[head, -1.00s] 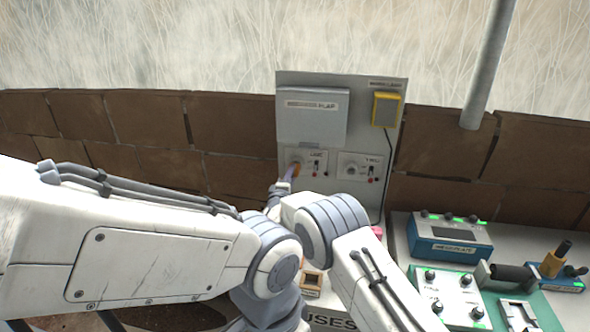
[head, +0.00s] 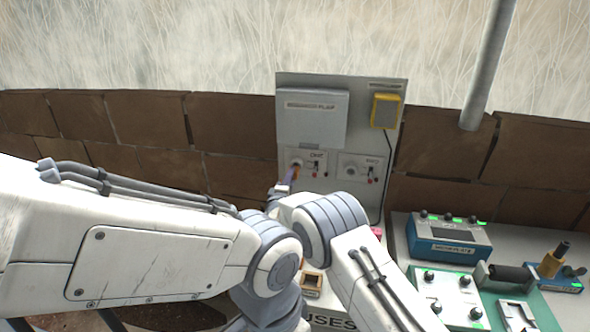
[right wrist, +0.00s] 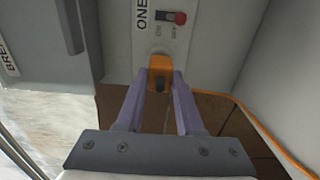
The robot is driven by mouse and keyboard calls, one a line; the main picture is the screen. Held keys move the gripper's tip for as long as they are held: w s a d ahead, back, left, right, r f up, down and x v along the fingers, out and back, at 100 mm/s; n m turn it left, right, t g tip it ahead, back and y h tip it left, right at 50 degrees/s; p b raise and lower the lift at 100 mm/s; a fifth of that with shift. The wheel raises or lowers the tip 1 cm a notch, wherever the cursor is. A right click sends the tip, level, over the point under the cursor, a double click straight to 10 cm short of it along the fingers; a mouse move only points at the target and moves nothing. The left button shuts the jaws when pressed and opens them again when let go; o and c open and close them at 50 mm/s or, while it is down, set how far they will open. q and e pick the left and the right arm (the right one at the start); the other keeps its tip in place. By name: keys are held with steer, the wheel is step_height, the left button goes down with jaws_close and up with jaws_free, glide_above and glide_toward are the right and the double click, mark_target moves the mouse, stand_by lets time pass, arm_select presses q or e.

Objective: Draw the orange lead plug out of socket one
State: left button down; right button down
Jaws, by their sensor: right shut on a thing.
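The orange plug (right wrist: 160,66) sits between the two purple-grey fingers of my right gripper (right wrist: 161,82), which is shut on it. An orange lead (right wrist: 262,128) runs off to the right in the wrist view. My left gripper is not visible.
A second socket (head: 351,170) with a switch is right of socket one. A grey cover (head: 311,122) is above, and a yellow box (head: 386,111) hangs at upper right. A blue meter box (head: 448,249) and a green-edged board with devices lie at right.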

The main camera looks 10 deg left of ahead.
steer(key=shift+s+r, duration=0.1)
steer(key=shift+s, duration=0.1)
stand_by(0.3)
steer(key=shift+s+a+p, duration=0.1)
steer(key=shift+s+p, duration=0.5)
steer(key=shift+s, duration=0.4)
steer(key=shift+s, duration=0.3)
steer(key=shift+s+a+p, duration=0.15)
steer(key=shift+s+p, duration=0.6)
steer(key=shift+s, duration=0.7)
